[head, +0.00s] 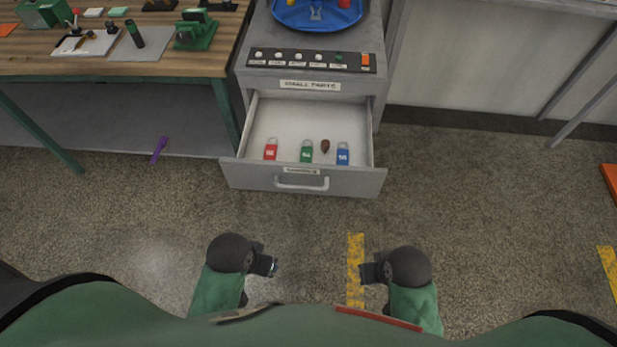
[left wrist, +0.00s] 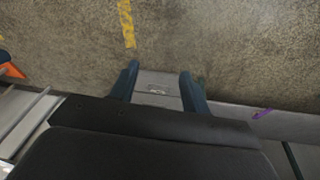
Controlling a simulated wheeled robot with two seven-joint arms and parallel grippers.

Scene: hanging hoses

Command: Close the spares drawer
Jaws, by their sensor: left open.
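The drawer (head: 250,176) is pulled out of the grey cabinet. Its front carries a bar handle (head: 302,183) and a small label too small to read. Inside lie a red padlock (head: 271,152), a green one (head: 307,155), a blue one (head: 343,157) and a small brown item (head: 325,146). My left gripper (head: 270,266) is in front of the drawer, to the left and apart from it.
The cabinet (head: 240,75) has a row of knobs, a "SMALL PARTS" label and a blue tray (head: 318,14) on top. A workbench (head: 110,65) with tools stands to the left. A purple item (head: 158,150) lies near it. The floor before the drawer is clear.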

